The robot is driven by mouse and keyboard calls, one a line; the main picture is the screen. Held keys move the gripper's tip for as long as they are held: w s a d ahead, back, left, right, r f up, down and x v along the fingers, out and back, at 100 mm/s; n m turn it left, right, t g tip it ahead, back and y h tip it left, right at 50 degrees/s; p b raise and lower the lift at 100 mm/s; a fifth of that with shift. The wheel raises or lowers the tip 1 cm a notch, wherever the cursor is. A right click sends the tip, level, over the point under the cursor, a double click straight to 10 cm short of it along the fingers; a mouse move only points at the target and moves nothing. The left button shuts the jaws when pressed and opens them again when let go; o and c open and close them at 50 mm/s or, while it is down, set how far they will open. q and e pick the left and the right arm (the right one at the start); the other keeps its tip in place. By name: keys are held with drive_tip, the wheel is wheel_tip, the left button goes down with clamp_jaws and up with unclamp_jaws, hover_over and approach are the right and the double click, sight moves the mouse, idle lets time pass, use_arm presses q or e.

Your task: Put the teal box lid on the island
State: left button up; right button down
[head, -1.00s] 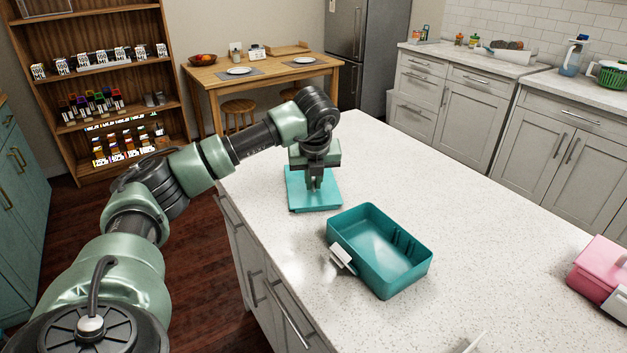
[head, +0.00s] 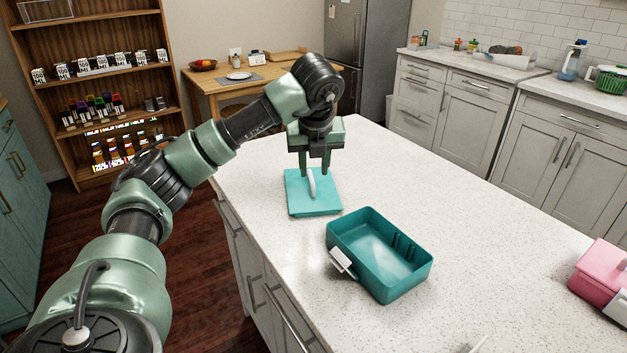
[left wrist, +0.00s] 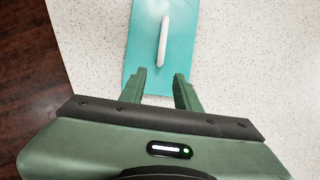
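The teal box lid (head: 302,205) lies flat on the white island, near its left edge, with its pale handle (head: 312,183) facing up. The lid also shows in the left wrist view (left wrist: 144,48), with the handle (left wrist: 163,42) standing beyond my fingertips. My left gripper (head: 314,173) is above the lid, its fingers apart and empty. It also shows open in the left wrist view (left wrist: 160,75). The open teal box (head: 415,275) stands on the island nearer to me, to the right of the lid, with a white latch on its side.
The island top (head: 480,255) is clear around the lid and box. A pink box (head: 598,272) stands at its right edge. A wooden table (head: 215,92), a shelf (head: 85,12) and grey cabinets stand beyond the island.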

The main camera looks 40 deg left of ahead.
use_arm(q)
drive_tip(key=shift+v, duration=2.2)
